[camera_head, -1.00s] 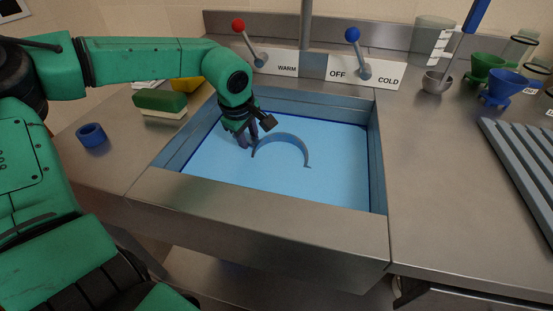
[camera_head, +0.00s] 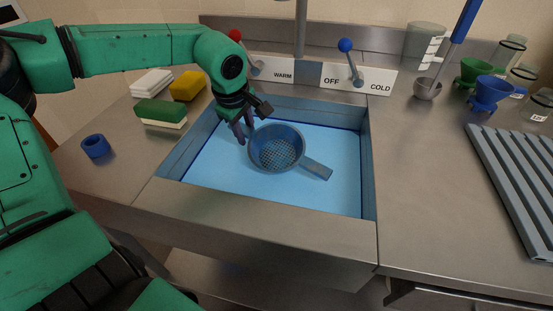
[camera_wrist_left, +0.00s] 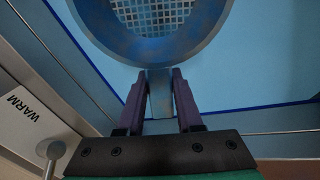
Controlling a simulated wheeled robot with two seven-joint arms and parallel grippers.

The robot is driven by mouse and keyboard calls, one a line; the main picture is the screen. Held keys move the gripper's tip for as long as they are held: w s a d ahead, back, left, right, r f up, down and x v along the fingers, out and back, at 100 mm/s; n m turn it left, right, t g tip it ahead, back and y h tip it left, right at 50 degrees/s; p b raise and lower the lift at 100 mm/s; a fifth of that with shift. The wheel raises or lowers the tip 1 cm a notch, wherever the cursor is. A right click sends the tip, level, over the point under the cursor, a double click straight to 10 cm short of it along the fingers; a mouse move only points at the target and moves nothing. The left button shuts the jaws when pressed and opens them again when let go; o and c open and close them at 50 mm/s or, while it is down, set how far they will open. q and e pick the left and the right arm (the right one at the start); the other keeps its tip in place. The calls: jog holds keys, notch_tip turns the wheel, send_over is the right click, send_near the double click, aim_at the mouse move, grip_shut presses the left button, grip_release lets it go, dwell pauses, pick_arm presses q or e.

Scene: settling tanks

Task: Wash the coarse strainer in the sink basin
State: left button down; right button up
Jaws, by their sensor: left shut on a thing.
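The coarse strainer (camera_head: 276,149) is a blue-grey round bowl with a perforated bottom, held over the blue water (camera_head: 335,150) in the sink basin (camera_head: 368,175). Its flat handle points to the lower right. My left gripper (camera_head: 245,132) is at the strainer's left rim, opposite that handle. In the left wrist view, the purple fingers of my left gripper (camera_wrist_left: 159,82) are shut on a short flat tab on the strainer's rim (camera_wrist_left: 150,50). The whole bowl shows clear of the water. My right gripper is out of view.
A red-knobbed WARM lever (camera_head: 236,36) and a blue-knobbed COLD lever (camera_head: 346,46) stand behind the basin. Sponges (camera_head: 160,112) and a blue ring (camera_head: 95,147) lie on the left counter. Funnels (camera_head: 492,92) and a ribbed rack (camera_head: 515,180) are at right.

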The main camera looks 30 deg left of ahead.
pick_arm(q)
notch_tip(320, 180, up, 14)
jog(key=p, duration=0.9)
jog(key=shift+f, duration=0.15)
dwell(1.1)
